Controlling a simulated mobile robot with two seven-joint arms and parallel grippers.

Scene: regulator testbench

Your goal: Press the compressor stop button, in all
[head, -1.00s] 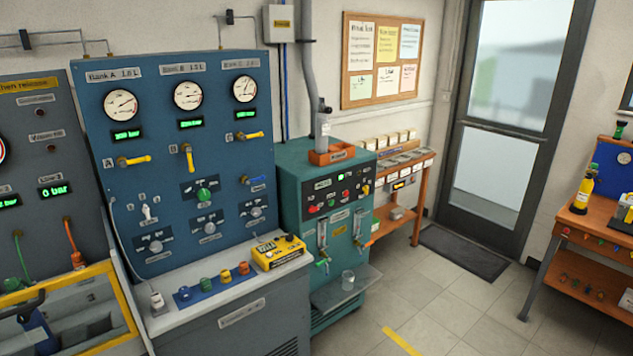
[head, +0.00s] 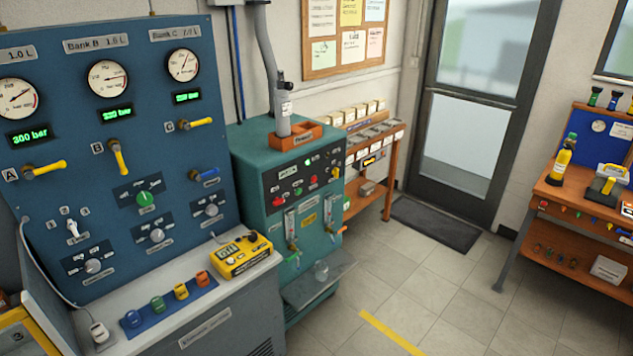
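A teal machine cabinet (head: 250,165) stands right of the blue gauge panel. Its black control strip (head: 300,177) carries small buttons and lights: a red one (head: 276,202) at the left, a green one (head: 298,191), another red one (head: 313,181), and a yellow one near the right end. The labels are too small to read, so I cannot tell which, if any, is the compressor stop button. Neither of my grippers is in view.
The blue panel (head: 130,190) has gauges, yellow-handled valves and knobs. A yellow device (head: 242,256) lies on the grey ledge (head: 215,300) before it. A workbench (head: 590,200) is at right. The tiled floor (head: 430,290) between is clear.

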